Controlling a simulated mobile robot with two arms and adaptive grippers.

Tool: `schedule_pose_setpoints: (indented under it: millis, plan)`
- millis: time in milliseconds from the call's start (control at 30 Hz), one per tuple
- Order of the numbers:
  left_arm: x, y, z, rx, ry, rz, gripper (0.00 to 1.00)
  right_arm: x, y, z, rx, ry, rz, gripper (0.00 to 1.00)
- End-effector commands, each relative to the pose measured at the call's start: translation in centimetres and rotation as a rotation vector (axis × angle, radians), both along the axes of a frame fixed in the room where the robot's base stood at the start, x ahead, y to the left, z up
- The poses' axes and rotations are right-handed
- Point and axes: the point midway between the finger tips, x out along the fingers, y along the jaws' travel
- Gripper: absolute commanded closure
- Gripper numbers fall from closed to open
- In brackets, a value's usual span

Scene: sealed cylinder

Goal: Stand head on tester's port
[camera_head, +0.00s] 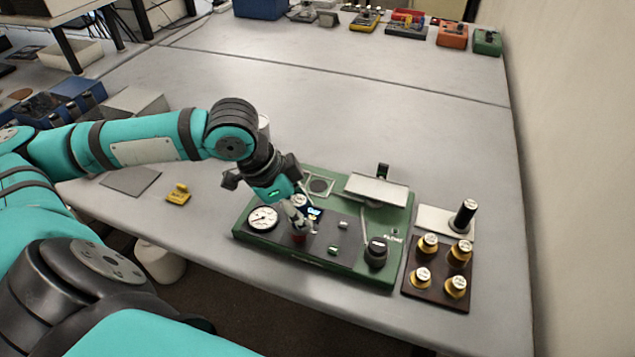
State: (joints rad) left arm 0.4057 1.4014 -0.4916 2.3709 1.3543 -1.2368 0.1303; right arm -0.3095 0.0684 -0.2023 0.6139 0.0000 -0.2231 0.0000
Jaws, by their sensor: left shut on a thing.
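The green tester (345,268) stands near the table's front edge, with a round gauge (263,218), a small lit display and a black knob-like part (376,252) on its top. My left gripper (297,226) points down over the tester's front panel, just right of the gauge. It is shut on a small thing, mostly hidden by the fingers. A small reddish-brown part (298,239) shows right below the fingertips; I cannot tell whether it is held or belongs to the panel. The port cannot be made out for certain. My right gripper is not in view.
Right of the tester, a dark brown tray (411,272) holds several gold pieces with pale tops. Behind it, a black cylinder (465,215) stands on a white plate (433,219). A yellow block (179,194) lies to the left. The table's middle is clear; a wall borders the right.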

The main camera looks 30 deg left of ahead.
Motion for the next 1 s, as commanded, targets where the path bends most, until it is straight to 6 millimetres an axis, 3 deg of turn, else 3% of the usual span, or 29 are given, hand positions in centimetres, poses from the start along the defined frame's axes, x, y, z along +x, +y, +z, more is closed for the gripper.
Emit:
schedule_pose_setpoints:
  millis: [400, 533, 767, 1000]
  plan:
    - [10.1, 3.6, -0.5, -0.006, -0.002, 0.002, 1.00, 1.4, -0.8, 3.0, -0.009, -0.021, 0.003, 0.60]
    - [12.7, 4.7, -0.8, -0.004, -0.002, 0.001, 1.00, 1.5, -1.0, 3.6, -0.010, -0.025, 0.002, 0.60]
    - [14.3, 5.4, -1.5, -0.001, 0.001, -0.002, 1.00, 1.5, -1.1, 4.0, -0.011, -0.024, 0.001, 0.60]
    - [14.2, 5.4, -4.5, 0.000, 0.002, -0.002, 1.00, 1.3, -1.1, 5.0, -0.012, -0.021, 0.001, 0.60]
